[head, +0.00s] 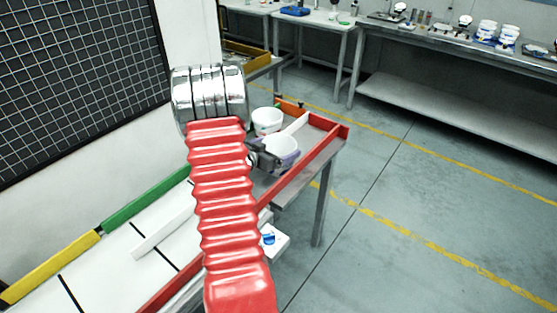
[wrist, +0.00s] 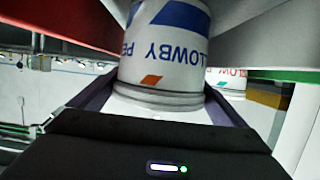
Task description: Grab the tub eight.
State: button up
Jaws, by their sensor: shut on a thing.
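A white tub (head: 282,146) stands near the far end of the bench in the head view. My gripper (head: 272,157) is shut on it from the near left side. In the wrist view the tub (wrist: 165,50) fills the space between the dark fingers.
The bench has red side rails (head: 318,160), and a white divider (head: 295,128) runs close to the tubs. A small white box with a blue mark (head: 272,241) is beside the bench. A black grid panel (head: 80,80) is on the left wall. Open floor lies right.

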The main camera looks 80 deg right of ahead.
jog(key=shift+c, duration=0.9)
jog(key=shift+r, duration=0.1)
notch_tip(320, 180, up, 10)
jog(key=shift+w, duration=0.1)
dwell(0.4)
